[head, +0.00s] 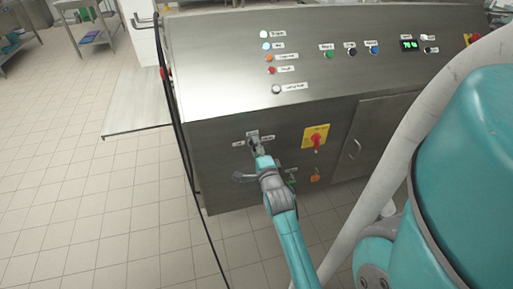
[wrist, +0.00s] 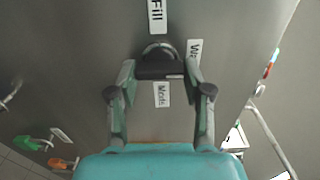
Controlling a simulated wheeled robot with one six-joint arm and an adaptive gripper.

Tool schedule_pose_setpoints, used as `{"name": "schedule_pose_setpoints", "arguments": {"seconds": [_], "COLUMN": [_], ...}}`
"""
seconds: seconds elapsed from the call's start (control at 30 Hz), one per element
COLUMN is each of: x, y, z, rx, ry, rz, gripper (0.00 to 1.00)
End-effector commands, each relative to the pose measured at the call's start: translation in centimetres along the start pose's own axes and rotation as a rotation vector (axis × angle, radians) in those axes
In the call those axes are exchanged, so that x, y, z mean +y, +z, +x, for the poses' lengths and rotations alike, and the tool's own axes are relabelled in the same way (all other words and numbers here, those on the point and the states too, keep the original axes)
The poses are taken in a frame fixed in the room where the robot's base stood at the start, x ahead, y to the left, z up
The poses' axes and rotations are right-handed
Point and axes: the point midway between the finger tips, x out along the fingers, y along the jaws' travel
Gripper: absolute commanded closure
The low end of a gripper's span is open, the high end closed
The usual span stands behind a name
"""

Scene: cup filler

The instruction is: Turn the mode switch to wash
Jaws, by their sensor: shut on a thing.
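The mode switch (wrist: 160,70) is a dark bar-shaped knob on the grey metal panel. In the wrist view it lies crosswise between the two fingers of my gripper (wrist: 161,77), which is shut on its ends. I cannot tell which label the knob points to. In the head view my gripper (head: 259,153) reaches the cabinet's front, mostly hiding the knob.
A red rotary switch on a yellow plate (head: 316,137) is to the right, with an orange button (head: 315,178) below it. Indicator lamps and buttons line the sloped upper panel (head: 330,80). A dark cable (head: 180,120) hangs at the left. Tiled floor (head: 80,180) is clear there.

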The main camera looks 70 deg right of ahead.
Motion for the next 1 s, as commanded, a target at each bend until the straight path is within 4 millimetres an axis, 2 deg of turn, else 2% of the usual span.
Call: {"name": "schedule_pose_setpoints", "arguments": {"seconds": [0.43, 0.47, 0.53, 0.57, 0.87, 1.0], "x": [0.09, 0.1, 0.09, 0.09, 0.04, 0.09], "y": [-0.04, -0.04, -0.03, -0.03, -0.01, -0.01], "z": [-0.01, -0.01, -0.01, -0.01, -0.06, -0.79], "rx": [0.001, 0.001, 0.001, 0.001, 0.0, 0.0], "ry": [0.002, 0.002, 0.002, 0.002, 0.001, 0.001], "rz": [0.011, 0.011, 0.011, 0.011, 0.01, 0.01], "gripper": [0.85, 0.45, 0.28, 0.25, 0.25, 0.25]}}
